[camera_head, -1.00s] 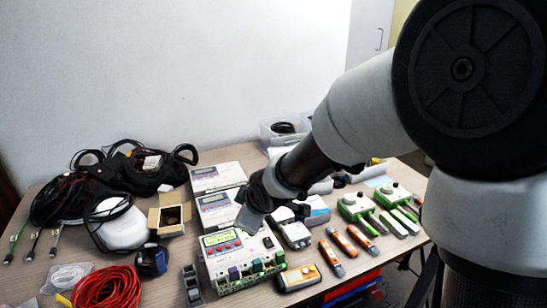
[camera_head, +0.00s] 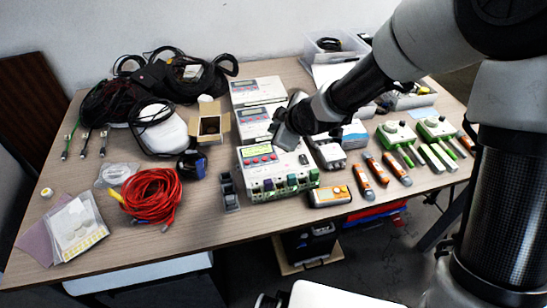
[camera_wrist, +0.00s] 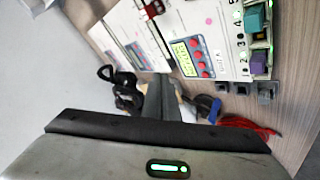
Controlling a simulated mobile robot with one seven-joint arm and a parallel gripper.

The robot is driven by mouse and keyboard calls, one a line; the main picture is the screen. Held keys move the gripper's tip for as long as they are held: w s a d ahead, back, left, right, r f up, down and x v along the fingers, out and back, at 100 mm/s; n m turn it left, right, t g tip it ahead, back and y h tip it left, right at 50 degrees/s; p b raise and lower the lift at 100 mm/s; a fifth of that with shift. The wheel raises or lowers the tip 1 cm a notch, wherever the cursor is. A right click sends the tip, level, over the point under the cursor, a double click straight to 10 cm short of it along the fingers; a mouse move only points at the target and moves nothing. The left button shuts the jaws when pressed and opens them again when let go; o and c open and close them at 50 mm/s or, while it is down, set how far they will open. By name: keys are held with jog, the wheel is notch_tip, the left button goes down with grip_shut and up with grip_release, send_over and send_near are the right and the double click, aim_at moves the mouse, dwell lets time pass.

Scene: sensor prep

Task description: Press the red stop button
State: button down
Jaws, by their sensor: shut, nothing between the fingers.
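A white control box (camera_head: 274,171) stands at the front middle of the table, with a green-lit display (camera_head: 257,150) and several red buttons (camera_head: 258,160) below it. I cannot tell which of them is the stop button. In the wrist view the red buttons (camera_wrist: 197,56) sit beside the yellow-green display (camera_wrist: 183,57). My gripper (camera_head: 284,136) is shut and empty, at the box's back edge in the head view, covering part of it. In the wrist view my gripper (camera_wrist: 160,92) points toward the boxes, left of and below the red buttons. No contact with a button shows.
Two similar white boxes (camera_head: 257,91) stand behind the control box. The table front left of centre is clear.

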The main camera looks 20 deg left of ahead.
notch_tip(320, 180, down, 8)
jog(key=b, duration=0.6)
jog(key=shift+r, duration=0.15)
dwell(1.5)
jog(key=shift+f+b, duration=0.45)
jog(key=shift+f+b, duration=0.4)
jog(key=shift+b, duration=0.05)
dwell(0.5)
jog(key=shift+r, duration=0.1)
jog(key=shift+r+p, duration=0.65)
jog(key=shift+r, duration=0.1)
notch_tip(320, 180, up, 5)
jog(key=p, duration=0.4)
